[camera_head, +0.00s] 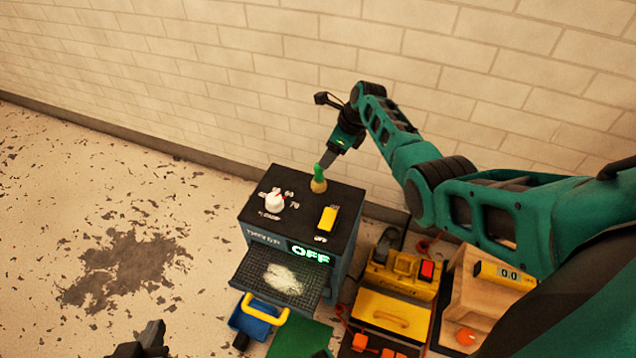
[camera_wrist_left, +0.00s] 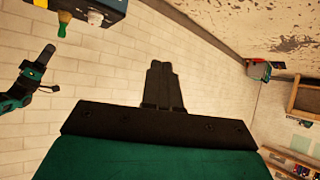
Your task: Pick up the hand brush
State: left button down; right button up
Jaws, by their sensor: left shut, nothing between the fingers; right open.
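The hand brush (camera_head: 319,184), with a green handle and tan bristles, stands upright, bristles down, on the dark top of the machine (camera_head: 262,222). It also shows upside down in the left wrist view (camera_wrist_left: 63,24). My right gripper (camera_head: 327,163) is just above and beside the handle; its fingers are open. The left wrist view shows my right gripper (camera_wrist_left: 47,52) close to the handle tip, and I cannot tell whether they touch. My left gripper (camera_head: 150,338) is far from the brush, at the bottom left; its fingers (camera_wrist_left: 162,80) are shut and empty.
A white knob (camera_head: 274,201) and a yellow switch (camera_head: 327,219) are on the machine top near the brush. A tray with pale powder (camera_head: 283,279) juts out in front. Yellow equipment (camera_head: 400,277) and a wooden crate (camera_head: 467,308) stand to the right. A brick wall (camera_head: 300,90) rises behind.

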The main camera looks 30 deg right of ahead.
aim_at(319, 177)
jog(key=b+x, duration=0.1)
jog(key=x, duration=0.2)
jog(key=b+x, duration=0.4)
jog(key=shift+w+a+r, duration=0.1)
jog(key=shift+w+a+f+b, duration=0.15)
jog(key=shift+f+b, duration=0.2)
jog(key=shift+b, duration=0.15)
pick_arm(q)
jog(key=d+f, duration=0.1)
jog(key=w+d+f, duration=0.1)
jog(key=f, duration=0.1)
jog(key=shift+f+h, duration=0.15)
jog(key=shift+h, duration=0.25)
pick_arm(e)
jog(key=shift+c, duration=0.4)
pick_arm(q)
jog(key=shift+a, duration=0.15)
pick_arm(e)
jog(key=c, duration=1)
jog(key=shift+r, duration=0.15)
